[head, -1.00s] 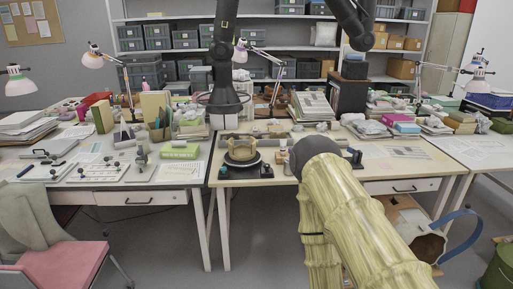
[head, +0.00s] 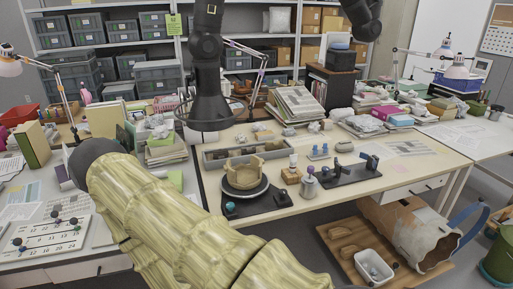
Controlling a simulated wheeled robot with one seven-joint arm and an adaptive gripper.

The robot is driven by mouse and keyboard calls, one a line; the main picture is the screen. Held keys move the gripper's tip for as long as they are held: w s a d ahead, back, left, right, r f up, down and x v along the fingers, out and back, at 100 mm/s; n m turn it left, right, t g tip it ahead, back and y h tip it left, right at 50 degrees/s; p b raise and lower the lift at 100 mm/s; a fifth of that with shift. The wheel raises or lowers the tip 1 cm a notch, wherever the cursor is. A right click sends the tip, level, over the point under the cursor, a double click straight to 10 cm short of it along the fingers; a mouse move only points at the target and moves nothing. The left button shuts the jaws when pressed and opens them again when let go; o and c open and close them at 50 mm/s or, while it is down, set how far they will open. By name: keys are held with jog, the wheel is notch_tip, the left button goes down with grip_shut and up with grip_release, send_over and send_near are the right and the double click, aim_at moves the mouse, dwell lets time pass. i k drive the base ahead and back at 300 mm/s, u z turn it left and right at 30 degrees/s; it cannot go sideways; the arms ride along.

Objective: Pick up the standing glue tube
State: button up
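A small white upright thing (head: 293,160) stands on a little wooden block (head: 291,175) near the middle of the table. It looks like the standing glue tube, but it is too small to be sure.
A tan vessel (head: 243,169) sits on a dark turntable (head: 246,190) left of the block. A metal can (head: 309,187) and a black stand (head: 345,176) are close on its right. A grey tray (head: 216,159) lies behind. Dark overhead arms (head: 208,62) hang above.

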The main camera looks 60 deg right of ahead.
aim_at(293, 158)
jog(key=z, duration=0.35)
jog(key=i, duration=1)
jog(key=z, duration=1.5)
jog(key=i, duration=0.55)
jog(key=z, duration=0.55)
